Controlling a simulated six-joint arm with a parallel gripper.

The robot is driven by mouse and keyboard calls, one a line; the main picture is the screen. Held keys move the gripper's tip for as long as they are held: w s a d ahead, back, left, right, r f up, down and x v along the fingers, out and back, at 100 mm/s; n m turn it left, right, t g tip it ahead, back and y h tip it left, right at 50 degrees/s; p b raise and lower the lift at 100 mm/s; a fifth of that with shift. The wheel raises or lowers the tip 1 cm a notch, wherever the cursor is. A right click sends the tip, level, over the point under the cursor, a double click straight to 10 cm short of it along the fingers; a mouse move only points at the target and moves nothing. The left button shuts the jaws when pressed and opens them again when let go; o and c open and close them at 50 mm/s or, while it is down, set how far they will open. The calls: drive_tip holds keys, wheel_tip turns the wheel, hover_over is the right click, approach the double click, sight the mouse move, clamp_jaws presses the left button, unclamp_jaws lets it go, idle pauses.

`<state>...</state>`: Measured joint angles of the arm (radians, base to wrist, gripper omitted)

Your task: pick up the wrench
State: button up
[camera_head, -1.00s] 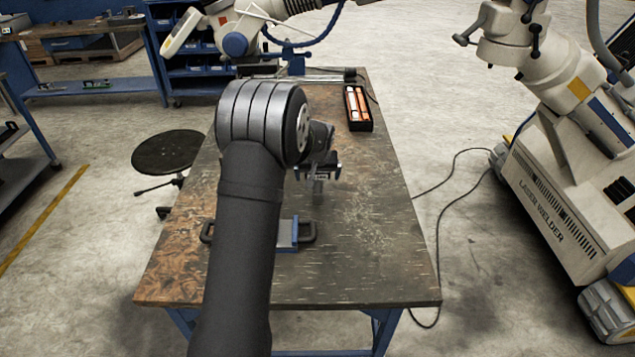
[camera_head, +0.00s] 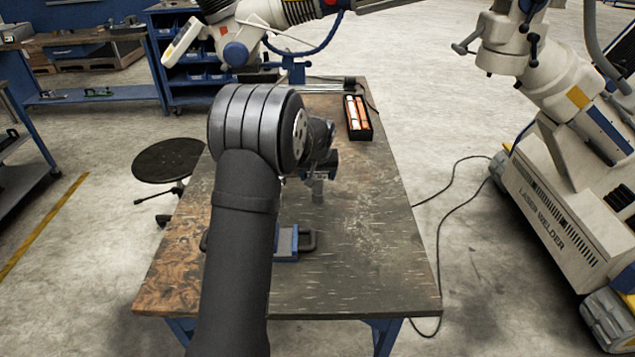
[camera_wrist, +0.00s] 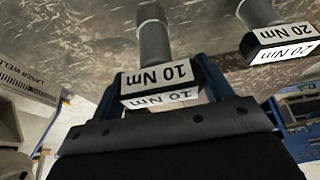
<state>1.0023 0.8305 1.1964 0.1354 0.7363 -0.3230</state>
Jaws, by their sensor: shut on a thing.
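My gripper (camera_wrist: 162,78) is shut on a wrench marked 10 Nm (camera_wrist: 157,85). Its blue fingers stand on both sides of the white labelled block, and the grey round shaft (camera_wrist: 153,35) points away from me. In the head view, my gripper (camera_head: 320,172) is over the middle of the table, and a short grey part of the wrench (camera_head: 318,192) shows below it. A second, similar piece marked 20 Nm (camera_wrist: 284,40) is at the right in the wrist view, apart from my gripper. My arm hides part of the table in the head view.
A blue and grey tray with dark handles (camera_head: 288,243) lies on the worn table (camera_head: 370,250), partly behind my arm. A black box with orange and white tubes (camera_head: 358,115) is at the back right. The table's right side is clear. A laser welder (camera_head: 560,205) stands to the right.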

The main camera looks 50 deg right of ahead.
drive_tip(key=s+r, duration=0.7)
drive_tip(key=s, duration=0.4)
drive_tip(key=w+a+r+n+y, duration=0.1)
drive_tip(key=w+a+r+n, duration=0.1)
drive_tip(key=a, duration=0.6)
drive_tip(key=w+a+r+n+y, duration=0.1)
drive_tip(key=w+a+n, duration=0.4)
drive_tip(key=a+n, duration=0.1)
drive_tip(key=w+a+r+n+t+y, duration=0.1)
drive_tip(key=w+a+r+n+y, duration=0.1)
drive_tip(key=a, duration=0.7)
drive_tip(key=shift+w+a+r+n, duration=0.3)
drive_tip(key=shift+w+a+n, duration=0.05)
drive_tip(key=shift+w+n, duration=0.55)
drive_tip(key=shift+s, duration=0.1)
drive_tip(key=shift+f, duration=2.55)
drive_tip(key=shift+f, duration=1.6)
drive_tip(key=m+h, duration=0.1)
drive_tip(key=m, duration=0.3)
drive_tip(key=shift+d, duration=0.15)
drive_tip(key=shift+h, duration=0.3)
